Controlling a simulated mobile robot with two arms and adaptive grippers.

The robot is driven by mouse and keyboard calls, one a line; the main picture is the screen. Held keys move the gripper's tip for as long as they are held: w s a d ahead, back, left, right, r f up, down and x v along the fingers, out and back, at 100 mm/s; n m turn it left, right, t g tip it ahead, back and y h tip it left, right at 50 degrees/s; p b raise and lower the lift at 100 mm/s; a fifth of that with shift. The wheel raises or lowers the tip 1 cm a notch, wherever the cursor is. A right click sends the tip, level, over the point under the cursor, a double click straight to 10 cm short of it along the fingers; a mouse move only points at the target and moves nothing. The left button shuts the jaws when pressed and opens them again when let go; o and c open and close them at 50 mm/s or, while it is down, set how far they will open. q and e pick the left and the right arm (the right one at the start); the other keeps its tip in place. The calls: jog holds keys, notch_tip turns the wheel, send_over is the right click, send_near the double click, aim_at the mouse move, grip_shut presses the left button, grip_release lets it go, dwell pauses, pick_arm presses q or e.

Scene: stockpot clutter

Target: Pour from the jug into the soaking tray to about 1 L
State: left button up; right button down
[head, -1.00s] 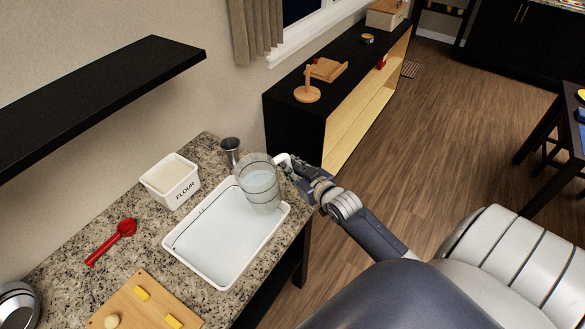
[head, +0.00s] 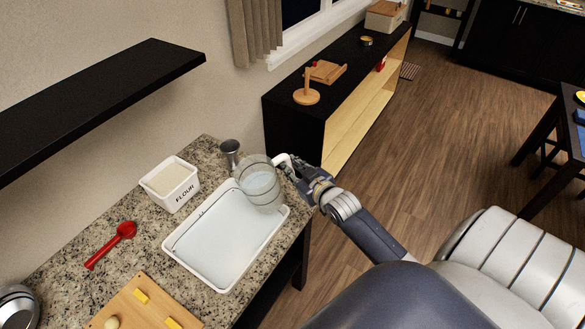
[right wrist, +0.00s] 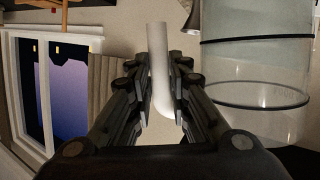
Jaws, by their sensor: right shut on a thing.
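The clear jug (head: 260,184) has dark rings and holds pale liquid. It hangs over the far right end of the white soaking tray (head: 184,262), tilted a little. My right gripper (head: 290,166) is shut on the jug's white handle. The right wrist view shows the handle (right wrist: 160,75) between the fingers (right wrist: 160,100) and the clear jug wall (right wrist: 258,75) to the right. The tray holds a pale, clear layer; its level is hard to read. No stream from the jug can be made out. My left gripper is not in view.
A metal cup (head: 230,150) stands just behind the jug. A flour bin (head: 183,192) and a red scoop (head: 112,244) are left of the tray. A cutting board (head: 152,310) lies in front. A black shelf (head: 100,95) overhangs the counter's left.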

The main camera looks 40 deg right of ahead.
aim_at(284, 158)
jog(key=shift+w+d+r+n+h, duration=0.1)
jog(key=shift+r+n+h, duration=0.4)
jog(key=shift+r, duration=0.65)
dwell(0.5)
jog(key=shift+r+n, duration=0.65)
jog(key=shift+n, duration=0.05)
dwell(0.6)
jog(key=shift+a+r+n+h+b, duration=0.4)
jog(key=shift+r+n+b, duration=0.1)
jog(key=shift+n+b, duration=0.15)
dwell(0.4)
jog(key=shift+a+r+n+t+b, duration=0.35)
jog(key=shift+a+n+b, duration=0.25)
jog(key=shift+b, duration=0.3)
dwell(0.8)
jog(key=shift+a+r+n+h, duration=0.25)
jog(key=shift+a+n+h, duration=0.25)
jog(key=shift+a+n, duration=0.05)
dwell(1.8)
